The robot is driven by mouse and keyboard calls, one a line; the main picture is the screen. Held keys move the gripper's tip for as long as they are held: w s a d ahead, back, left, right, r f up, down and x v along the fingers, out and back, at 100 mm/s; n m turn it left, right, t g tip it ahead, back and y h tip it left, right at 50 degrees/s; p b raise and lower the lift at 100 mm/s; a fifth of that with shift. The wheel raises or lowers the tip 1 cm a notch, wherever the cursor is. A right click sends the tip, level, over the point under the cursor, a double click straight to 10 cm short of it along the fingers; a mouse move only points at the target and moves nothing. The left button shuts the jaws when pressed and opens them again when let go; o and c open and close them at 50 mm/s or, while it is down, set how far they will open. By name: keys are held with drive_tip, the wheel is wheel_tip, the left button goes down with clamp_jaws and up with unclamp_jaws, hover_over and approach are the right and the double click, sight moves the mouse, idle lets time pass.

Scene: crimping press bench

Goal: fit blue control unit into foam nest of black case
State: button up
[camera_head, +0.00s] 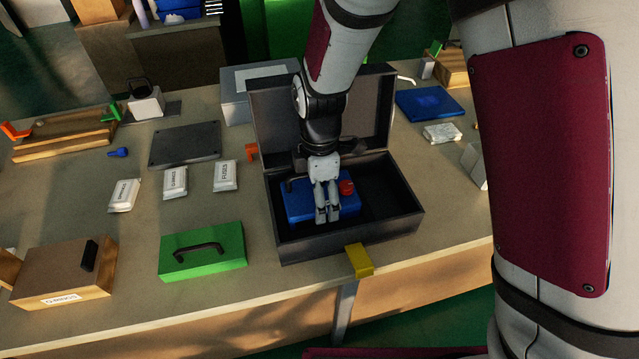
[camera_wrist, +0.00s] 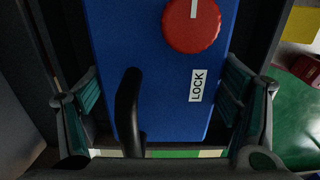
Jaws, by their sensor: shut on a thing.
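The blue control unit (camera_head: 297,205) has a red round knob (camera_head: 346,187), a black handle and a LOCK label. In the head view it is inside the open black case (camera_head: 310,247), in its left part. The lid (camera_head: 268,110) stands up behind. My gripper (camera_head: 327,219) points down over the unit, shut on it. In the wrist view its fingers flank the blue body (camera_wrist: 160,100), with the black handle (camera_wrist: 128,105) and knob (camera_wrist: 192,24) between them. The dark case interior (camera_head: 388,198) shows bare at the right. The unit's underside and its seating in the foam are hidden.
A green case (camera_head: 203,262) with a black handle and several white packets (camera_head: 175,182) lie left of the black case. A yellow block (camera_head: 359,260) is at its front wall, by the bench edge. A blue plate (camera_head: 430,104) lies behind right.

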drive_tip(key=o, duration=1.9)
wheel_tip(320, 180, up, 12)
drive_tip(key=shift+r+p, duration=0.1)
drive_tip(key=shift+p, duration=0.35)
